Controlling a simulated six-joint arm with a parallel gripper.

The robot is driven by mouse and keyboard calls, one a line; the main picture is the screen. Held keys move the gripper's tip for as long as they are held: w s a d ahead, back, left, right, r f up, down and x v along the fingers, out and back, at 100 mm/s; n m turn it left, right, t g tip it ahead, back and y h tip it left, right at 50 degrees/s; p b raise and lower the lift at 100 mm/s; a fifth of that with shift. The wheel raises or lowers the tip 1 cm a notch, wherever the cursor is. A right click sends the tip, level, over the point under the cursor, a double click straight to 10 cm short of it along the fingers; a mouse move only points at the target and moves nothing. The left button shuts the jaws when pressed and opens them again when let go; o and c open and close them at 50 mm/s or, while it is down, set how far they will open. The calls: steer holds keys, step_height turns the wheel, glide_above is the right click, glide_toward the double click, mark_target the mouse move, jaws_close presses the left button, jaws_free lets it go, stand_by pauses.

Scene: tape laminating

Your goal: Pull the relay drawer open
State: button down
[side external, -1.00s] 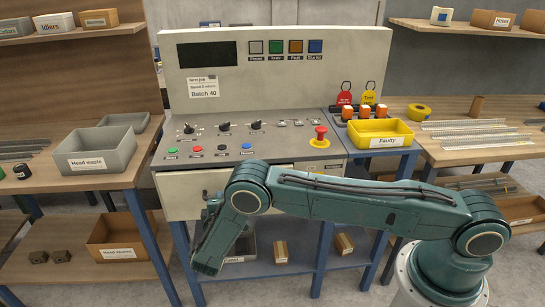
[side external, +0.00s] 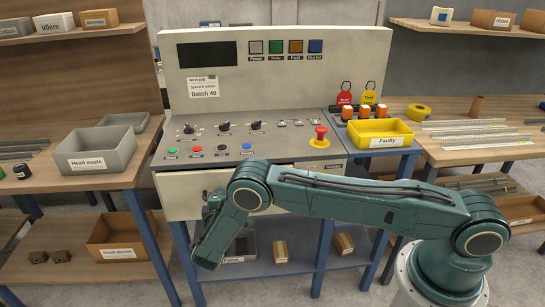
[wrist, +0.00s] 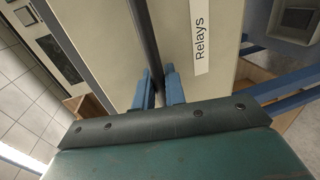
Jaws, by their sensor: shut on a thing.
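The relay drawer has a cream front (side external: 180,208) below the sloping control panel in the side external view. Its front, with a white "Relays" label (wrist: 200,35), fills much of the wrist view. A dark bar handle (wrist: 142,30) runs along this front. My gripper (wrist: 159,76) has its two blue fingers on either side of the bar and is shut on it. In the side external view my arm hides part of the drawer front and most of the grip. How far the drawer stands out is hard to tell.
The control panel (side external: 270,145) with knobs, buttons and a red emergency stop (side external: 319,137) is right above the drawer. A yellow "Faulty" bin (side external: 378,133) stands to its right and a grey bin (side external: 100,150) to its left. Boxes sit on the shelf below.

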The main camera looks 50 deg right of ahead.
steer(key=f+v, duration=0.2)
steer(key=v, duration=0.9)
steer(key=f+v, duration=0.2)
steer(key=v, duration=0.9)
steer(key=shift+s+a+f, duration=0.3)
steer(key=shift+s+a, duration=0.1)
steer(key=c, duration=1.8)
jaws_free()
steer(key=shift+s+a+r, duration=0.55)
steer(key=shift+a+r, duration=0.05)
steer(key=shift+r, duration=0.75)
steer(key=shift+s+a+r, duration=0.55)
steer(key=shift+s+r, duration=0.05)
steer(key=shift+r, duration=0.75)
steer(key=shift+s+a+r, duration=0.55)
steer(key=shift+a+r, duration=0.05)
steer(key=shift+r, duration=0.7)
